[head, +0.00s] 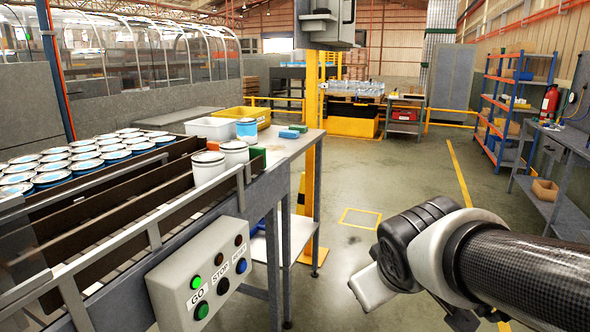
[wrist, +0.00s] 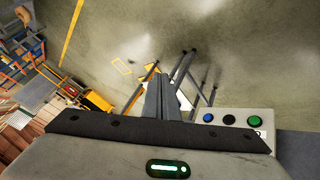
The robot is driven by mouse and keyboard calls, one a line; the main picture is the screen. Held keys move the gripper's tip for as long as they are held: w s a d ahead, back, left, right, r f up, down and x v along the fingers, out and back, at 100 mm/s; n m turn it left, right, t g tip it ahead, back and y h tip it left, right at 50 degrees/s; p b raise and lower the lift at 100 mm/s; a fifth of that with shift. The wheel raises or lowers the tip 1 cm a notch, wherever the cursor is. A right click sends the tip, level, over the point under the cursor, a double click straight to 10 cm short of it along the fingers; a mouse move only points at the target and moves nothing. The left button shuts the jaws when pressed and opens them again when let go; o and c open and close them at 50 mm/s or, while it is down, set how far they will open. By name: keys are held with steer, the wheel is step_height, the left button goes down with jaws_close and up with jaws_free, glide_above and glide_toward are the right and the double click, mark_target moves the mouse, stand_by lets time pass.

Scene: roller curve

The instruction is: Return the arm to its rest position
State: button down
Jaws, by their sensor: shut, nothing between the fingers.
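My arm (head: 520,262) reaches in from the right edge in the head view, over open floor to the right of the conveyor. A pale part of its end points down and left; the fingers cannot be made out there. In the wrist view my gripper (wrist: 162,82) is shut and empty, with its fingers together at the middle of the picture. It is apart from everything around it.
A control box (head: 205,277) with GO and STOP buttons hangs on the conveyor's side; it also shows in the wrist view (wrist: 234,121). A table (head: 285,150) and yellow post (head: 310,170) stand behind. A workbench (head: 570,140) stands right.

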steer(key=s+r+m+g+y, duration=0.15)
steer(key=s+m, duration=0.35)
steer(key=s, duration=0.6)
step_height(320, 180, up, 15)
steer(key=p, duration=1.5)
steer(key=shift+a+p, duration=0.35)
steer(key=shift+a, duration=0.1)
steer(key=shift+w+g, duration=0.1)
steer(key=shift+g, duration=0.15)
